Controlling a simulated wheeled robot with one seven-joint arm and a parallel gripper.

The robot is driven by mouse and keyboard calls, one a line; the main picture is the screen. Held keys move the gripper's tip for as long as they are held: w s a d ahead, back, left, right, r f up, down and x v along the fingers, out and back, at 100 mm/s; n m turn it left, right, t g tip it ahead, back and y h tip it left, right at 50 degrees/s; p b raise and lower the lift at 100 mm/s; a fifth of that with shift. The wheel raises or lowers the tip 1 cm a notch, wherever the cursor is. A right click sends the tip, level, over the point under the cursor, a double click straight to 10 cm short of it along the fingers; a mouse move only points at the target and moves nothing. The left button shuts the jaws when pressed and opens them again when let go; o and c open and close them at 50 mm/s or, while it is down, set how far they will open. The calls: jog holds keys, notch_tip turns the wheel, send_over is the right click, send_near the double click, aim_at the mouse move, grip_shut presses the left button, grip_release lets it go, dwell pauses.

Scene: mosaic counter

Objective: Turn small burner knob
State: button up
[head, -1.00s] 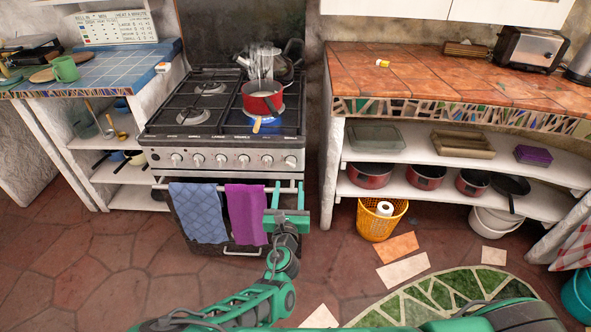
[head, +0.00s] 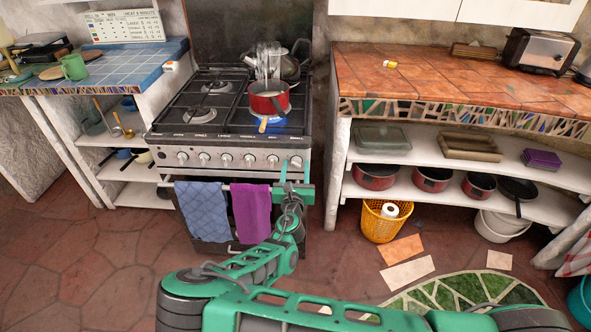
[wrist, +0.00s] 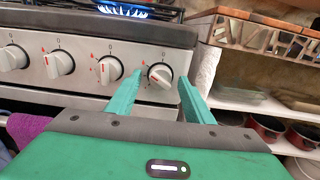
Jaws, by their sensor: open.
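A row of white knobs runs along the steel front of the stove (head: 215,138). In the wrist view, the rightmost knob (wrist: 160,75) sits between the fingertips of my gripper (wrist: 161,81), which is open. A gap shows on both sides of that knob, and its grip is turned at a slant. Its neighbour to the left (wrist: 109,69) is just outside my left finger. In the head view, my gripper (head: 294,174) is at the right end of the knob row and partly covers the stove front. Labels naming the burners are too small to read.
A red pot (head: 268,100) stands on the front right burner, with a blue flame (wrist: 122,9) lit below. A blue towel (head: 203,210) and a purple towel (head: 251,210) hang on the oven rail. Shelves with pans (head: 376,177) stand to the right.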

jog(key=c, duration=1)
jog(key=shift+c, duration=0.2)
jog(key=shift+m, duration=0.3)
jog(key=m, duration=0.5)
jog(key=shift+m, duration=0.3)
jog(key=m, duration=0.5)
jog(key=shift+m, duration=0.3)
jog(key=o, duration=1)
